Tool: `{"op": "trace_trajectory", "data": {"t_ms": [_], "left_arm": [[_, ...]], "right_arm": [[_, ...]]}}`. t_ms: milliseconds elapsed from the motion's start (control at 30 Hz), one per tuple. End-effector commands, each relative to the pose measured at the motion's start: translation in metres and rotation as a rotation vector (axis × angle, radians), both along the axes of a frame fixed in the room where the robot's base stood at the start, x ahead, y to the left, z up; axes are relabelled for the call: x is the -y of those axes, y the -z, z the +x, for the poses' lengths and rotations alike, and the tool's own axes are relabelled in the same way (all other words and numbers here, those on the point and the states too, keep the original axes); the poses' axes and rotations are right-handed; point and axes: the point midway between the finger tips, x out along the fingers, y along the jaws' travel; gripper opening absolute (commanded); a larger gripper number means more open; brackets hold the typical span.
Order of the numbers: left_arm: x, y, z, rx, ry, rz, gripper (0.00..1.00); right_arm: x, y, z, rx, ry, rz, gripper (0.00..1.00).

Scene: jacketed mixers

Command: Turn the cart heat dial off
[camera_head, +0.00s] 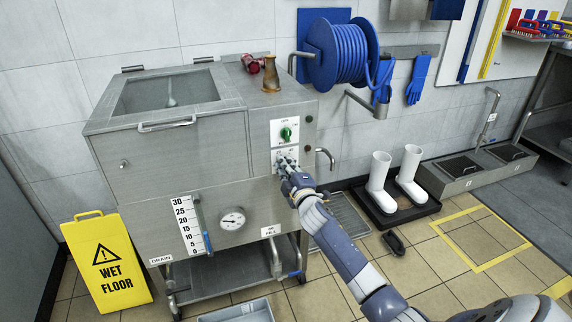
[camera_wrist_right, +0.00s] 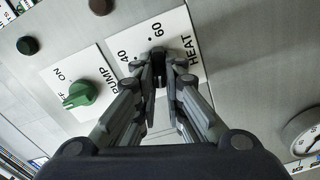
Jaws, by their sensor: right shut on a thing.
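The cart is a steel jacketed mixer (camera_head: 215,160) against the tiled wall. The white heat plate (camera_wrist_right: 182,45) shows the marks 40 and 60 and the word HEAT in the wrist view. My right gripper (camera_wrist_right: 160,70) is shut on the dark heat dial (camera_wrist_right: 158,54), mostly hidden between the fingertips. I cannot tell where its pointer stands. In the head view my right gripper (camera_head: 287,165) reaches the heat plate from the lower right and covers much of it. My left gripper is not in view.
The green pump knob (camera_head: 287,133) is just above the heat dial and shows beside the fingers in the wrist view (camera_wrist_right: 80,94). A tap (camera_head: 325,157) sticks out to the right. A thermometer gauge (camera_head: 232,219) and a yellow wet-floor sign (camera_head: 106,262) are lower left.

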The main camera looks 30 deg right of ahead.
Motion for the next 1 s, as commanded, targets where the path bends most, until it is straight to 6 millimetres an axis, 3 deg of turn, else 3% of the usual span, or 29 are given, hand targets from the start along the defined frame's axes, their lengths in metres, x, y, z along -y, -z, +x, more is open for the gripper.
{"op": "trace_trajectory", "data": {"t_ms": [400, 1000], "left_arm": [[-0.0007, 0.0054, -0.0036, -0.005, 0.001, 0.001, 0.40], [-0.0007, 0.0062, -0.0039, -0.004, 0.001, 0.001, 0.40]], "right_arm": [[-0.0007, 0.0044, -0.0001, -0.064, -0.001, -0.252, 0.00], [-0.0009, 0.0053, -0.0002, -0.079, -0.001, -0.317, 0.00]]}}
